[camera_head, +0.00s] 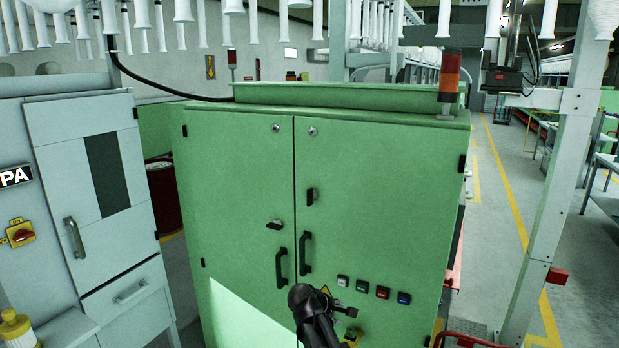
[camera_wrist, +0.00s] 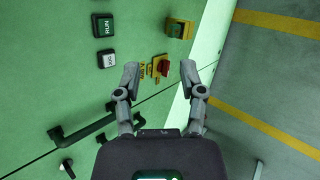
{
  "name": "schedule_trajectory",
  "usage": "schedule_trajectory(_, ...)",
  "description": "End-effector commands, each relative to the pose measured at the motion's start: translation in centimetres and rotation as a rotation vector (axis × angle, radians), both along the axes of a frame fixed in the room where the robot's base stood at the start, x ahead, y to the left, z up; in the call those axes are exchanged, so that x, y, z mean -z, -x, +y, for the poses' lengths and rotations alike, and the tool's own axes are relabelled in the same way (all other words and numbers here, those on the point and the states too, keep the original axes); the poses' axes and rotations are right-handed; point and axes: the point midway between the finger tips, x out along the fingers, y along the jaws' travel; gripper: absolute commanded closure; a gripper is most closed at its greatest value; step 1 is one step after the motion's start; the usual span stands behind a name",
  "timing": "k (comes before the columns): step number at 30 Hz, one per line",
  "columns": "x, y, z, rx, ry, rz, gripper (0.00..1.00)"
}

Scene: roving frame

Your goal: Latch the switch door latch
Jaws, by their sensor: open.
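A green cabinet (camera_head: 230,150) has two shut doors. The left door carries a small black latch (camera_head: 274,225) lying sideways; the right door carries another small black latch (camera_head: 310,196) standing upright. I cannot tell which one is the switch door latch. A red rotary switch (camera_wrist: 163,68) on a yellow plate is low on the right door, beside yellow labels. My gripper (camera_wrist: 160,73) is open and empty, with its fingertips on either side of the switch in the wrist view; contact cannot be told. In the head view my arm hides part of the lower doors.
Black handles (camera_head: 281,267) (camera_head: 305,253) stick out beside the door seam. Several push buttons (camera_head: 383,292) are on the right door. A grey cabinet (camera_head: 100,190) stands at left, a white post (camera_head: 550,200) at right. Floor beyond the post has free room.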

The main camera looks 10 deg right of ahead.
Motion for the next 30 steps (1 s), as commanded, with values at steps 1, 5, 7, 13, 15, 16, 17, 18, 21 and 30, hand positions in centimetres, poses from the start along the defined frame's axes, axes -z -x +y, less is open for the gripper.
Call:
schedule_trajectory(1, -2.9, -1.8, 0.5, -0.067, 0.075, 0.008, 0.48)
schedule_trajectory(5, -7.7, -5.3, 1.5, -0.233, 0.285, 0.044, 0.48)
schedule_trajectory(7, -10.4, -7.1, 2.2, -0.316, 0.404, 0.068, 0.48)
schedule_trajectory(13, -18.0, -11.9, 5.4, -0.532, 0.756, 0.157, 0.48)
schedule_trajectory(15, -20.4, -13.3, 6.8, -0.594, 0.875, 0.191, 0.48)
schedule_trajectory(16, -21.3, -13.9, 7.3, -0.618, 0.924, 0.207, 0.48)
schedule_trajectory(17, -22.2, -14.4, 7.9, -0.640, 0.970, 0.222, 0.48)
schedule_trajectory(18, -23.3, -15.0, 8.5, -0.665, 1.028, 0.240, 0.48)
schedule_trajectory(21, -25.4, -16.2, 10.1, -0.715, 1.147, 0.282, 0.48)
schedule_trajectory(30, -27.2, -17.3, 11.8, -0.763, 1.283, 0.331, 0.48)
